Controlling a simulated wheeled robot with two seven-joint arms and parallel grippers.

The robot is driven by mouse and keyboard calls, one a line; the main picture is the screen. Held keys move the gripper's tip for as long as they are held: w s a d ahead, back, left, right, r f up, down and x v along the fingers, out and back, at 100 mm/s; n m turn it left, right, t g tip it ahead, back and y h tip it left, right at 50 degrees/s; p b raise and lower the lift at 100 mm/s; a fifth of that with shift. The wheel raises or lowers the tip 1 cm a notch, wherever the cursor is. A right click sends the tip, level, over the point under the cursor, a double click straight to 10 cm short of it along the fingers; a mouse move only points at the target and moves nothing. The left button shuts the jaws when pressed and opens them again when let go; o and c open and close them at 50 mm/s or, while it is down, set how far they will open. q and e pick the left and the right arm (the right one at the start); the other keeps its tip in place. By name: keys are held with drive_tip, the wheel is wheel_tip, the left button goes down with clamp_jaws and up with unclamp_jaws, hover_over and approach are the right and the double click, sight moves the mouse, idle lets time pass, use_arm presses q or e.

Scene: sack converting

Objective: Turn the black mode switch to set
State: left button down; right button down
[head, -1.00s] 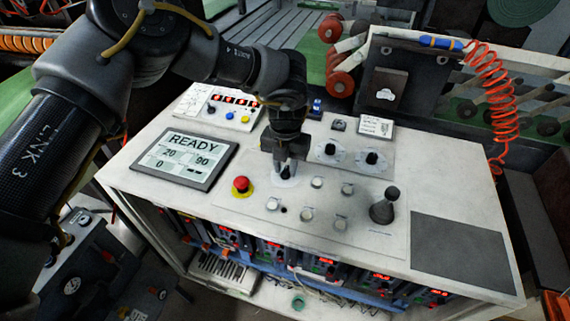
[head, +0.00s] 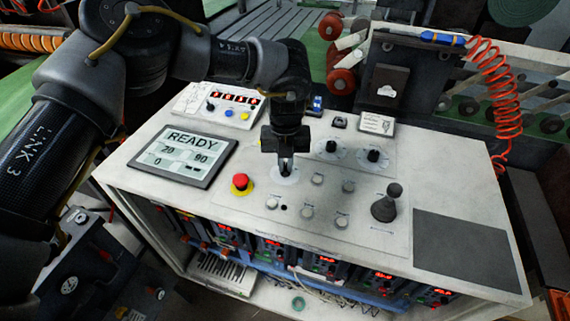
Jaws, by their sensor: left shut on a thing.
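The black mode switch (head: 286,174) sits on a round pale dial plate on the white control panel, between the screen and two other black knobs. My left gripper (head: 286,168) points down onto it from above and is shut on it. The gripper hides most of the switch, so I cannot read its position or the dial markings. My right gripper is not in view.
A red emergency button (head: 240,182) is left of the gripper. A READY screen (head: 182,154) lies further left. Two black knobs (head: 332,146) (head: 373,155) are to the right. Several pale buttons (head: 307,212) sit in front, with a black joystick (head: 386,204) to the right.

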sight(285, 166)
use_arm(q)
drive_tip(key=n+b, duration=0.1)
drive_tip(key=n, duration=0.4)
drive_tip(key=shift+n, duration=0.3)
idle(0.4)
drive_tip(key=c, duration=1.5)
unclamp_jaws()
wheel_tip(285, 166, up, 11)
drive_tip(key=shift+f+b, duration=0.1)
drive_tip(key=shift+b, duration=0.85)
